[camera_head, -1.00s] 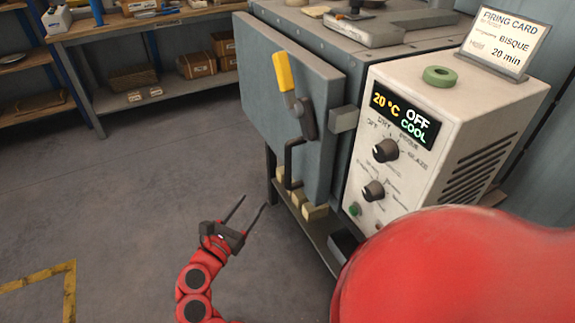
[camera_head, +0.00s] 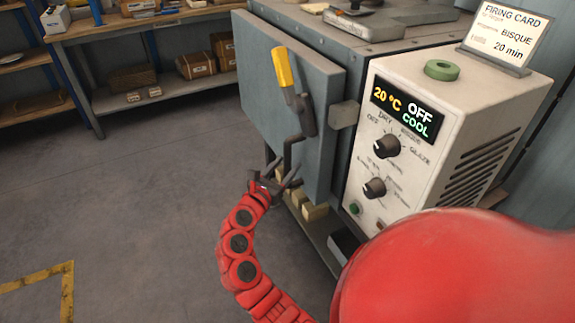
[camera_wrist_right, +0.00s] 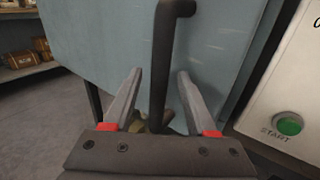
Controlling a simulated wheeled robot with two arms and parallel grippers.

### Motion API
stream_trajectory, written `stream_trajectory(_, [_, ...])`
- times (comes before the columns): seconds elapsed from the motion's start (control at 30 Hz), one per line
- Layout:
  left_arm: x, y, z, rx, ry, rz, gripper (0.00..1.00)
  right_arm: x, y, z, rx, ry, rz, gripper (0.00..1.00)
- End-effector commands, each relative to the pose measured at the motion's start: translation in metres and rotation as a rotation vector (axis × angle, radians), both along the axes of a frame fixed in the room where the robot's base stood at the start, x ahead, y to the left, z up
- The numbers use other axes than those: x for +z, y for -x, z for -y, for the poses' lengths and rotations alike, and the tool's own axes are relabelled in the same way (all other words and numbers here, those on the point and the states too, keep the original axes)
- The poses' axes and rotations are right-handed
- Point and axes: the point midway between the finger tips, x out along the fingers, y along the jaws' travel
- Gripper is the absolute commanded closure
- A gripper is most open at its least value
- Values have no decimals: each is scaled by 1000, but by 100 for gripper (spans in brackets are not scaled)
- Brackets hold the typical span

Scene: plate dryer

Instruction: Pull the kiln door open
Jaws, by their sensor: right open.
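The kiln door (camera_head: 255,85) is a thick grey panel on the kiln's front. It stands parallel to the kiln body; I cannot tell whether there is a gap behind it. A lever with a yellow grip (camera_head: 283,68) points up on the door. Below it is a dark bent bar handle (camera_head: 289,152). My right gripper (camera_head: 282,172) is open at the handle's lower part. In the right wrist view the handle (camera_wrist_right: 163,50) stands between the two open fingers (camera_wrist_right: 160,74), with space visible on both sides. My left gripper is not in view.
The control box (camera_head: 455,130), with its display reading 20 °C OFF COOL, stands right of the door. A green START button (camera_wrist_right: 289,124) is at the right in the wrist view. The floor (camera_head: 140,190) left of the door is clear. Shelves with boxes (camera_head: 195,65) stand behind.

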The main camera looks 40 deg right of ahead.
Motion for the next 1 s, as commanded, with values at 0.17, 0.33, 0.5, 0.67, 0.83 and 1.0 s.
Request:
stream_trajectory(0.17, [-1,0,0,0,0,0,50,0,-5,11,1,0,0,43])
stream_trajectory(0.33, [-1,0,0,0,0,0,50,0,-5,13,2,0,-1,43])
stream_trajectory(0.5, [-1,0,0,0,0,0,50,0,-5,12,2,0,-1,56])
stream_trajectory(0.67, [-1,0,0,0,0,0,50,0,-5,12,2,0,-1,84])
stream_trajectory(0.83, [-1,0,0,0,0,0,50,0,-5,12,2,0,-1,100])
stream_trajectory(1.0, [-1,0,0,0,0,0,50,0,-5,12,2,0,-1,100])
